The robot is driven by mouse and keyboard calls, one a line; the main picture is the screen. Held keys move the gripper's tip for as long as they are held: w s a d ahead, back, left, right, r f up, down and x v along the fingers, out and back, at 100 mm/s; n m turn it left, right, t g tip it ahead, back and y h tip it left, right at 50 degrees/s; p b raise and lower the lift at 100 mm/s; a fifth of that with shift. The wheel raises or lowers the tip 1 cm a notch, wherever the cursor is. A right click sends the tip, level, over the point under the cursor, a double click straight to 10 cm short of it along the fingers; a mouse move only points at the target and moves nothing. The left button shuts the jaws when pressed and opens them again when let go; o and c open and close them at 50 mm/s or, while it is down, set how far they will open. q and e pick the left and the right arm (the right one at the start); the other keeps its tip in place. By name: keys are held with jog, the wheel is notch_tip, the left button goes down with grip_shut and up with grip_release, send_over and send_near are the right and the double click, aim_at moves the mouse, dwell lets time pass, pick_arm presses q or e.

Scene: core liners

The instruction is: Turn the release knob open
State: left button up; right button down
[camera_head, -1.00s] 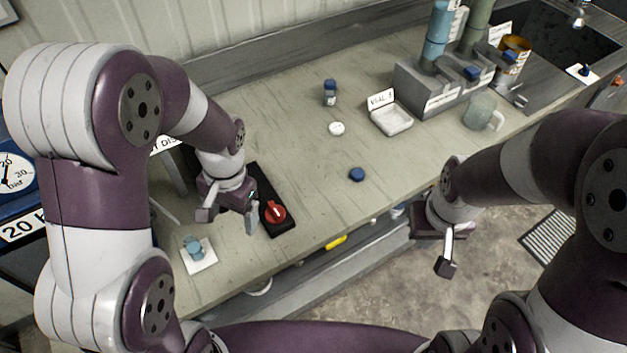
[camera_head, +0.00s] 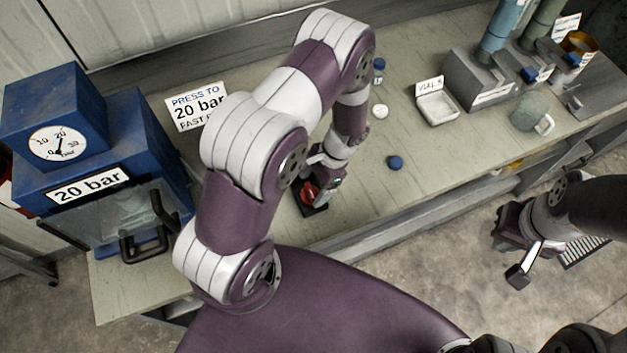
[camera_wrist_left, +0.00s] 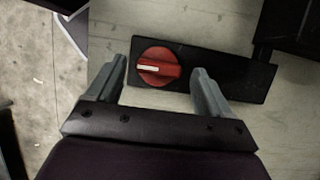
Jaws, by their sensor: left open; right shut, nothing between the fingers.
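The red release knob (camera_wrist_left: 158,67) with a white pointer line sits on a black base plate (camera_wrist_left: 235,78) on the bench. In the left wrist view it lies between the two fingers of my open left gripper (camera_wrist_left: 165,85), with gaps on both sides. In the head view the knob (camera_head: 308,192) is partly hidden by my left gripper (camera_head: 322,182), which is above it. I cannot tell how far above the knob the fingertips are. My right gripper (camera_head: 517,258) is shut and empty, over the floor in front of the bench.
A blue press (camera_head: 90,150) with a gauge and a "20 bar" label stands at the left. A small blue cap (camera_head: 395,162), a white disc (camera_head: 380,111), a white tray (camera_head: 437,108) and a mug (camera_head: 529,115) are on the bench. The bench front is clear near the blue cap.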

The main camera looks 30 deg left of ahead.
pick_arm(q)
jog(key=shift+s+a+f, duration=0.1)
jog(key=shift+f, duration=0.2)
jog(key=shift+s+f, duration=0.1)
jog(key=shift+s, duration=0.05)
jog(key=c, duration=1)
jog(key=shift+c, duration=0.2)
